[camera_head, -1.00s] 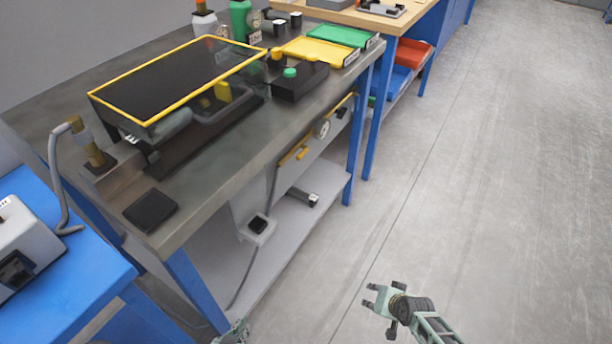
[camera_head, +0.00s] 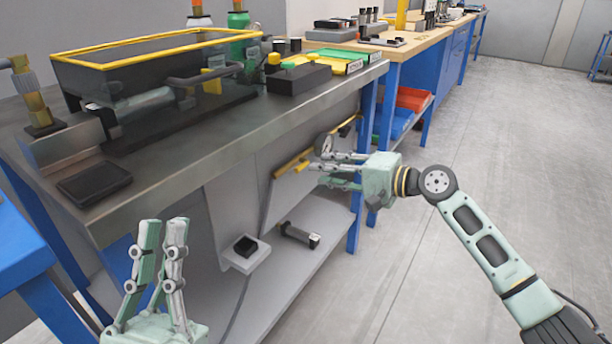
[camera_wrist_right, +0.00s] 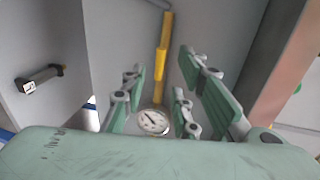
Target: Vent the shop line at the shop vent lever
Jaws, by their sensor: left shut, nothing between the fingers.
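A yellow pipe (camera_head: 292,164) runs along the grey panel under the steel bench. A short yellow lever-like piece (camera_wrist_right: 161,63) lies along it in the right wrist view. A round white gauge (camera_wrist_right: 153,121) shows beside the pipe's end there. My right gripper (camera_head: 318,170) is open and empty, in front of the panel with its fingers pointing at the pipe. In the right wrist view its fingers (camera_wrist_right: 160,80) stand either side of the pipe line, and contact cannot be told. My left gripper (camera_head: 163,224) is shut and empty, pointing up before the bench's near corner.
The steel bench (camera_head: 170,170) overhangs the panel and carries a yellow-rimmed black bin (camera_head: 155,75). A black-and-grey handle (camera_head: 299,235) sits near the lower shelf. The floor (camera_head: 440,110) at right is open.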

